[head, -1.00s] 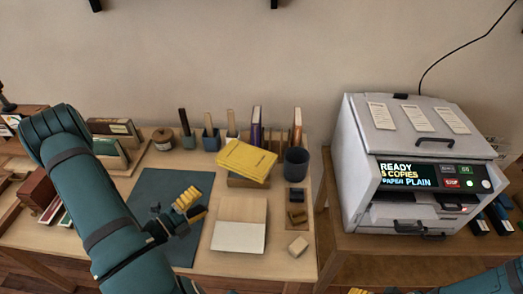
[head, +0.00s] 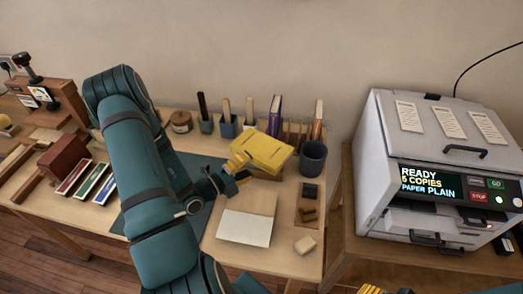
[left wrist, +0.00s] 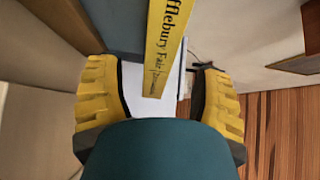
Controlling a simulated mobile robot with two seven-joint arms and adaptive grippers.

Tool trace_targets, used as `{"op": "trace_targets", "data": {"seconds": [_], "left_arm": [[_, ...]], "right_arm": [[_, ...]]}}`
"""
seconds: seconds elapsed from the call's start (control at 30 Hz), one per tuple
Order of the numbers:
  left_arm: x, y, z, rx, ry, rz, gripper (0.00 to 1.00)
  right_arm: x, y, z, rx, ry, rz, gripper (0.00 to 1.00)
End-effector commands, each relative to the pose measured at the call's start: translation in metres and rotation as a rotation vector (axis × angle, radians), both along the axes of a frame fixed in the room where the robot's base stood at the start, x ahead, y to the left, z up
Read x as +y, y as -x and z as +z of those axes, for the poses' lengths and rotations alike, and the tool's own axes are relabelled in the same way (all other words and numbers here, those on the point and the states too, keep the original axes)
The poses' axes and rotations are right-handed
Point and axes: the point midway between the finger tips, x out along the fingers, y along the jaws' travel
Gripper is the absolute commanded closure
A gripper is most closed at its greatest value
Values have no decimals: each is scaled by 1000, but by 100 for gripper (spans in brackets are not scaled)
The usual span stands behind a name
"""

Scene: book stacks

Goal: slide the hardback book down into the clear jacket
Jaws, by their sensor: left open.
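The yellow hardback book (head: 268,151) lies tilted on a low wooden rest at the back of the table. Its lettered spine (left wrist: 163,45) shows in the left wrist view, between and beyond the finger pads. My left gripper (head: 239,168) is open at the book's left end; I cannot tell whether it touches the book. A flat piece with a tan upper part and a white lower part (head: 244,227) lies in front of the book; it may be the clear jacket, but I cannot tell. Only a yellow bit of my right gripper (head: 370,289) shows at the bottom edge.
A dark cup (head: 312,158) stands right of the book. Upright books and small holders line the back. A wooden tray (head: 309,215) and a pale block (head: 305,245) lie at the right. A blue-grey mat (head: 200,220) is partly under my arm. A copier (head: 440,160) stands farther right.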

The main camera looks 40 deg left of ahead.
Motion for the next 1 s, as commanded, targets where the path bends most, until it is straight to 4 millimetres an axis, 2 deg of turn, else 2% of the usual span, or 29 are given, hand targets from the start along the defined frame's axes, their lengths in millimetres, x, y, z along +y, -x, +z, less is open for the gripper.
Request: {"op": "trace_targets", "data": {"seconds": [0.3, 0.63, 0.77, 0.8, 0.83, 1.0], "left_arm": [[-12, -41, -2, -3, 0, -3, 34], [-12, -46, -2, -1, 0, -1, 32], [-12, -46, -2, -1, 0, -1, 77], [-12, -46, -2, -1, 0, -1, 91], [-12, -46, -2, -1, 0, -1, 100], [-12, -46, -2, -1, 0, -1, 100]], "right_arm": [[0, -2, -10, -5, 1, -1, 40], [0, -2, -10, -5, 1, -1, 40], [0, -2, -10, -5, 1, -1, 40], [0, -2, -10, -5, 1, -1, 40], [0, -2, -10, -5, 1, -1, 40], [0, -2, -10, -5, 1, -1, 40]]}}
